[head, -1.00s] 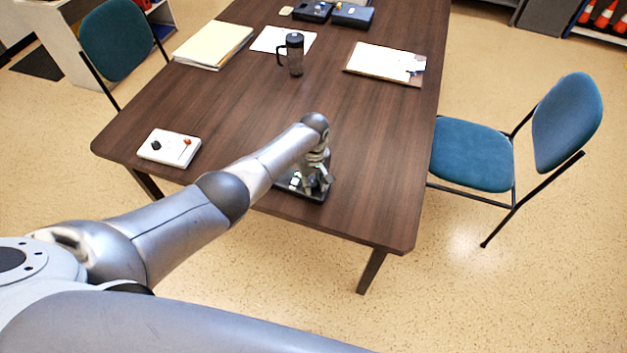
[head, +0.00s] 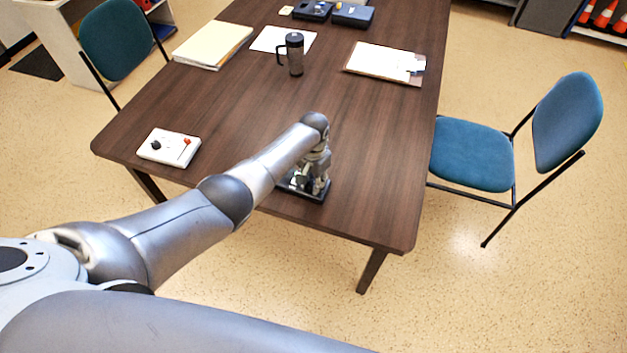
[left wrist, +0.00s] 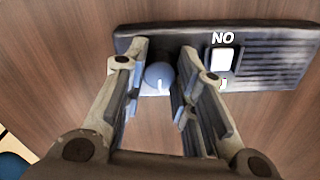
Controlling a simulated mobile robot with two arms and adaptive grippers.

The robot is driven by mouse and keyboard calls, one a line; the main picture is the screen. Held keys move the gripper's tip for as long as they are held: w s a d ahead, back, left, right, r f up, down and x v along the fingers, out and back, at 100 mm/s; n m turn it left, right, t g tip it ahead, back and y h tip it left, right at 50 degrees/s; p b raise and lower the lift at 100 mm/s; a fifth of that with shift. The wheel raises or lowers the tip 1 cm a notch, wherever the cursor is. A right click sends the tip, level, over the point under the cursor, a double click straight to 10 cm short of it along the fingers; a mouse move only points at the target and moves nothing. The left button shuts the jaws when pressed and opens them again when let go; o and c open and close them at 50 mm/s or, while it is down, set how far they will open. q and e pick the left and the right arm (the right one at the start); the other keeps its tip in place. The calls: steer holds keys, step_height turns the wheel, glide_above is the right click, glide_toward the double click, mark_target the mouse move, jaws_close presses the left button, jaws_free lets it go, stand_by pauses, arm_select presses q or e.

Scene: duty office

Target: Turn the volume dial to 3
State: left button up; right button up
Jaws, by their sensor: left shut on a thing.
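A dark box with a speaker grille (left wrist: 275,62) lies near the front edge of the table; it also shows in the head view (head: 288,185), partly hidden by my left arm. In the left wrist view, its blue-grey round dial (left wrist: 158,75) has a white pointer line aimed toward the bottom of the picture. My left gripper (left wrist: 160,85) is shut on the dial, one finger on each side. In the head view the gripper (head: 320,186) points down at the box. No scale numbers are readable. My right gripper is out of view.
A white switch (left wrist: 222,60) marked "NO" in the picture sits beside the dial. On the wooden table (head: 240,115) are a white control box (head: 170,150), a dark mug (head: 294,55), a clipboard (head: 375,63) and folders (head: 213,45). A blue chair (head: 475,155) stands at right.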

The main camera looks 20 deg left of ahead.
mark_target(313, 183)
arm_select(q)
steer(key=m, duration=0.4)
steer(key=shift+m, duration=2.3)
steer(key=shift+b, duration=0.3)
steer(key=o, duration=1.1)
steer(key=shift+c, duration=0.2)
steer(key=shift+r, duration=0.1)
steer(key=shift+w+r, duration=0.1)
steer(key=shift+r, duration=0.5)
step_height(313, 183, up, 11)
steer(key=shift+f, duration=0.15)
